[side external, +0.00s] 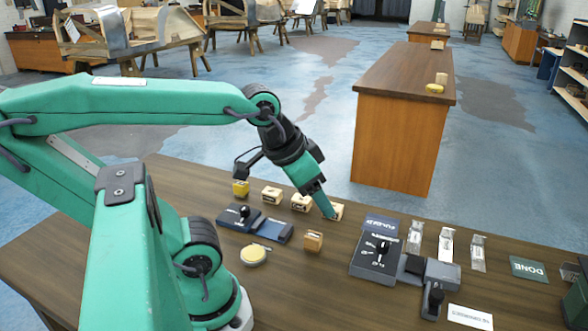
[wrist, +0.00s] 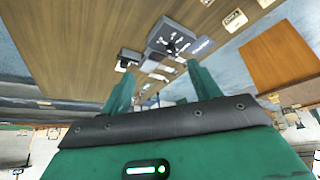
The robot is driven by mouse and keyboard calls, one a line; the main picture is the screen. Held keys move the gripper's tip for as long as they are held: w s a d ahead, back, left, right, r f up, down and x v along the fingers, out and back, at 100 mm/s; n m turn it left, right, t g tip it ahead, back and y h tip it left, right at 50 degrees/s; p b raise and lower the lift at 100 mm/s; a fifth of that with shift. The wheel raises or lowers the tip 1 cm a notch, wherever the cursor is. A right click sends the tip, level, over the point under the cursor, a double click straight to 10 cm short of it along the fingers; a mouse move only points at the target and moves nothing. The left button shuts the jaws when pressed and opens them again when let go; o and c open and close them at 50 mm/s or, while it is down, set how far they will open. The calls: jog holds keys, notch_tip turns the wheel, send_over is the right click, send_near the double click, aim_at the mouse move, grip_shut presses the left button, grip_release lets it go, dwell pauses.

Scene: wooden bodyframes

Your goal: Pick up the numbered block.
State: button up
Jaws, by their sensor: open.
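Several small wooden blocks stand in a loose row on the brown table (side external: 480,290): a yellow one (side external: 241,188), two pale ones (side external: 271,195) (side external: 301,203) and another pale one (side external: 337,212). A browner block (side external: 313,241) stands nearer the front. No number is legible, so I cannot tell which is the numbered block. My gripper (side external: 327,208) points down at the rightmost pale block and partly hides it in the side view. In the wrist view my gripper (wrist: 156,72) has its fingers apart with no block held. A block (wrist: 235,19) shows there at upper right.
A dark control box (side external: 376,255) stands to the right, also in the wrist view (wrist: 172,38). A joystick unit (side external: 434,288), clear packets (side external: 445,245) and a DONE card (side external: 528,268) lie beyond. A blue-black device (side external: 252,222) and a round tin (side external: 253,254) are left.

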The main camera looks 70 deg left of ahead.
jog(key=w+a+m+g+y, duration=0.1)
jog(key=w+a+m+g, duration=0.1)
jog(key=w+a, duration=0.45)
jog(key=m+g+h, duration=0.1)
jog(key=m+g, duration=0.3)
jog(key=m, duration=0.3)
send_over(271, 190)
jog(key=f, duration=1.6)
jog(key=shift+w+d+f, duration=0.1)
jog(key=shift+w+d, duration=0.1)
jog(key=shift+d, duration=0.15)
jog(key=shift+s+a+f, duration=0.25)
jog(key=shift+a, duration=0.05)
jog(key=shift+f, duration=0.15)
jog(key=shift+f, duration=1.2)
